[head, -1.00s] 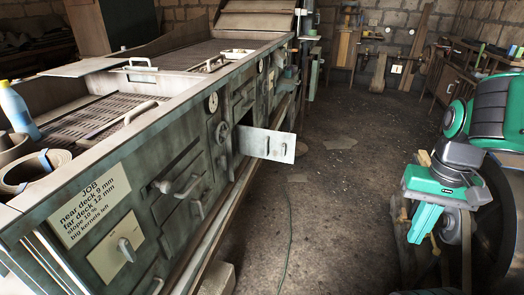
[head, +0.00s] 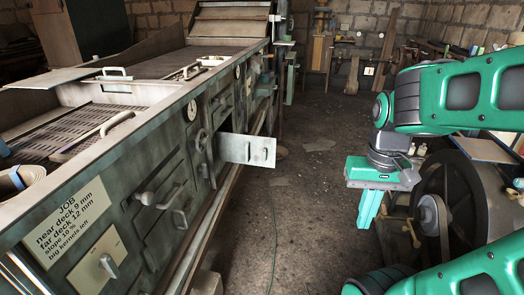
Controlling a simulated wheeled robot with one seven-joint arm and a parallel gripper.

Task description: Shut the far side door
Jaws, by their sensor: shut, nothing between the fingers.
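A small pale side door (head: 247,150) stands open on the side of the long green machine (head: 172,152). It sticks out to the right into the aisle, and a dark opening shows at its hinge side. A small latch or handle is on its face. My gripper (head: 367,208) is at the right, pointing down, with its green fingers shut and empty. It is well to the right of the open door and nearer to me, touching nothing.
A job label (head: 70,225) and several handles are on the machine's near side. A large dark wheel (head: 455,195) stands at the right, close behind my gripper. A thin cable (head: 274,240) lies on the floor. The aisle between door and gripper is clear.

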